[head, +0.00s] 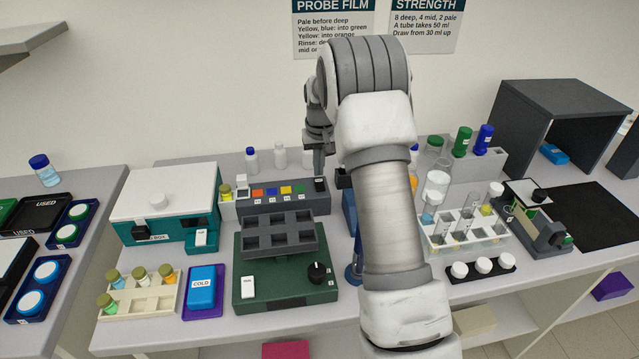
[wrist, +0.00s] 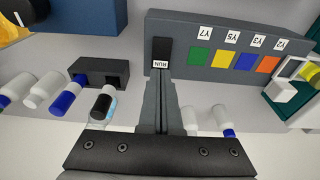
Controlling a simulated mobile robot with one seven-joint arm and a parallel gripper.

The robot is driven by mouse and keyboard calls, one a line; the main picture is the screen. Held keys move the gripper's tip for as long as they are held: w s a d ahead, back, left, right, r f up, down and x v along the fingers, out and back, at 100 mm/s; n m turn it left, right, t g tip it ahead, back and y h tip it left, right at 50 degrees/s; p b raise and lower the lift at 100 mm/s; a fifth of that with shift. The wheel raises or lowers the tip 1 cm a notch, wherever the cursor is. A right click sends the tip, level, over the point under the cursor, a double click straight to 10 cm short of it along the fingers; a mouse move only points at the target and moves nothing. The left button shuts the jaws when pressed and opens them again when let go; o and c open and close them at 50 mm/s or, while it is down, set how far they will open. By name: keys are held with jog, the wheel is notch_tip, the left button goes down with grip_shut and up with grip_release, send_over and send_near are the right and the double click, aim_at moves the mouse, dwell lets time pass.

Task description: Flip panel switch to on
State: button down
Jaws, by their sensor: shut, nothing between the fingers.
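A long dark grey panel (head: 285,202) stands at the back middle of the bench, with a row of orange, blue, yellow and green squares. A black switch (wrist: 162,48) with an upside-down white RUN label sits at its end beside the green square in the wrist view; it also shows at the panel's right end in the head view (head: 320,184). My gripper (head: 319,172) is shut and empty, pointing down at this switch. In the wrist view its fingertips (wrist: 160,78) are at the edge of the RUN label. I cannot tell whether they touch, or which way the switch is set.
A grey rack (head: 279,234) on a dark green base stands in front of the panel. A teal box with a white lid (head: 163,192) is to the left. Small bottles (head: 251,158) stand behind the panel.

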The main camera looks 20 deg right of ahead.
jog(key=shift+f+b, duration=0.6)
jog(key=shift+f, duration=0.4)
dwell(0.7)
jog(key=shift+r, duration=0.15)
jog(key=shift+r+p, duration=2.3)
jog(key=shift+r, duration=1.1)
notch_tip(320, 180, up, 10)
send_over(319, 181)
jog(key=s+a, duration=0.4)
jog(key=s, duration=0.2)
jog(key=s+a+r+n+t, duration=0.15)
jog(key=s+a+r, duration=0.25)
jog(key=s+r, duration=0.4)
jog(key=s+a+t, duration=0.1)
jog(key=s+a, duration=0.1)
jog(key=s, duration=0.9)
jog(key=s+a+t, duration=0.1)
jog(key=s+a, duration=0.1)
jog(key=s, duration=0.9)
jog(key=shift+s+a+f+n, duration=0.25)
jog(key=shift+s+f+n, duration=0.05)
jog(key=shift+s+n, duration=0.1)
